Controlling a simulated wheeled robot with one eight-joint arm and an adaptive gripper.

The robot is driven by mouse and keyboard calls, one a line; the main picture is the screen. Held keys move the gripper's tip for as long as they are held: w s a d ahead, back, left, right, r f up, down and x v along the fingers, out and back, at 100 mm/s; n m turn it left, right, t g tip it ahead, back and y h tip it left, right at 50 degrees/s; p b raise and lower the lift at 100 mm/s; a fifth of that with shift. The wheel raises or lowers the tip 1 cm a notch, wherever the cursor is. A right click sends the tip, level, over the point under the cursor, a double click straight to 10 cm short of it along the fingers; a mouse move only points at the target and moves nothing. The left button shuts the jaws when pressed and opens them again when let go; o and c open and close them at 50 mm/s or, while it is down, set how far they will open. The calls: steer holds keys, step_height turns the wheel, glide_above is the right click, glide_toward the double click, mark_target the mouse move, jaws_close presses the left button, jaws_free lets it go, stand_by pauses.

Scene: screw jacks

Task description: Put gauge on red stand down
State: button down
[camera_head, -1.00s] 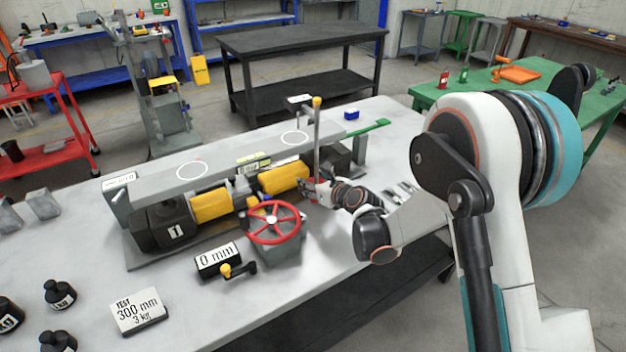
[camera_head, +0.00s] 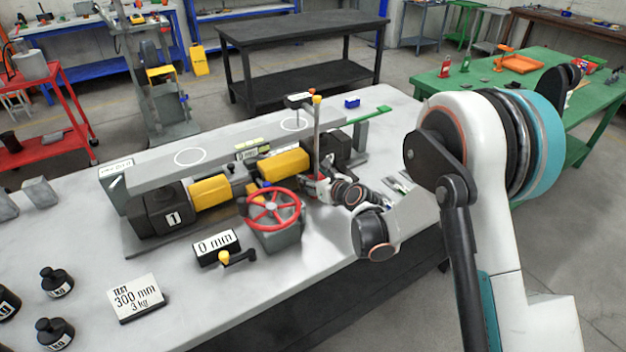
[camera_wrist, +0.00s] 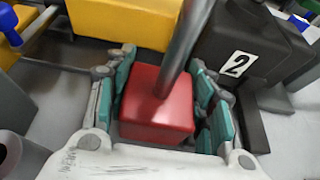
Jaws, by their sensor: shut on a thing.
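The gauge on the red stand shows in the wrist view as a red block (camera_wrist: 157,108) with a grey post rising from it. In the head view its upright post (camera_head: 316,130) rises to a yellow knob, with a small dark arm at the top reaching left beside the long grey beam (camera_head: 225,158). My gripper (camera_wrist: 163,98) has its teal-padded fingers on both sides of the red block and is shut on it. In the head view my gripper (camera_head: 325,186) is partly hidden at the post's foot. I cannot tell whether the base touches the surface below.
Yellow cylinders (camera_head: 285,163) and black jack 2 (camera_wrist: 240,60) stand close to the gripper. A red handwheel (camera_head: 272,209) is in front. A "0 mm" block (camera_head: 216,246) and a "300 mm 3 kg" card (camera_head: 136,297) lie on the grey table. Bare tabletop (camera_head: 315,250) is at front right.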

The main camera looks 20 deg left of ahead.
steer(key=c, duration=0.7)
jaws_free()
steer(key=shift+f, duration=0.15)
steer(key=shift+c, duration=0.2)
